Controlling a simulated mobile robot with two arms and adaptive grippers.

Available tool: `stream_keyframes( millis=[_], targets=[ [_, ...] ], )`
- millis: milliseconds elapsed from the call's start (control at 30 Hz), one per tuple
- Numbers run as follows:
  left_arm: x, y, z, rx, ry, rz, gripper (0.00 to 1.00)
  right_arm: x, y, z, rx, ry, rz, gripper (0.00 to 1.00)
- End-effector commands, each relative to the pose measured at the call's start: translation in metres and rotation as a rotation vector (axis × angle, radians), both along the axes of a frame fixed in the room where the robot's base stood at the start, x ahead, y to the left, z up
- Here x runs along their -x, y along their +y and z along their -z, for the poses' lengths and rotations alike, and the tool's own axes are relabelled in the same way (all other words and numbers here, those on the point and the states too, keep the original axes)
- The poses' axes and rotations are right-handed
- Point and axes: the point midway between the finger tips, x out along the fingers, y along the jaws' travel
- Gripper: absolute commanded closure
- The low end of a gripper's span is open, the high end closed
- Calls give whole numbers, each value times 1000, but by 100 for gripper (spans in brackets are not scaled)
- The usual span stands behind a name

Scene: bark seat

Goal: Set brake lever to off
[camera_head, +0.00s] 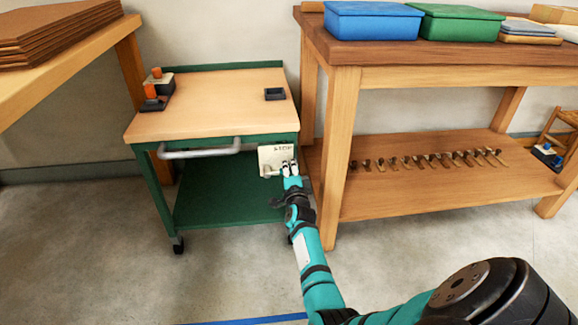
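A pale plate with dark lettering (272,156) is fixed at the front right corner of the green cart (215,138). The brake lever itself is too small to make out clearly; a small light-coloured part (270,172) shows at the plate's lower edge. My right gripper (289,167) is at the plate's lower right, at or very near it. Its fingers are small here, and I cannot tell whether they are open, shut or touching the lever. My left gripper is not in view.
The cart has a grey handle (200,149), a wooden top with orange-topped items (154,86) and a small dark tray (275,94). A workbench (342,140) stands close on the right, its lower shelf holding several small tools. Floor in front is clear.

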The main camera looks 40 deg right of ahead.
Motion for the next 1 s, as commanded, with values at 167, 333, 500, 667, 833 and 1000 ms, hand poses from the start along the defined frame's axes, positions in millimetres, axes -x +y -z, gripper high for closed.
stream_keyframes(
  millis=[167,333,500,667,833,1000],
  targets=[
    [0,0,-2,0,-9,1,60,2,-4,2,-15,-8,6,100],
    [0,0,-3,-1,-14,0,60,2,-4,2,-18,-10,6,100],
    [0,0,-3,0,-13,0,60,3,-5,3,-18,-10,7,100],
    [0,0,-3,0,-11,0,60,2,-4,2,-17,-9,6,77],
    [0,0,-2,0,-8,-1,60,1,-2,2,-16,-10,4,57],
    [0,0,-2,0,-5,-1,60,1,-2,1,-16,-10,3,57]
  ],
)
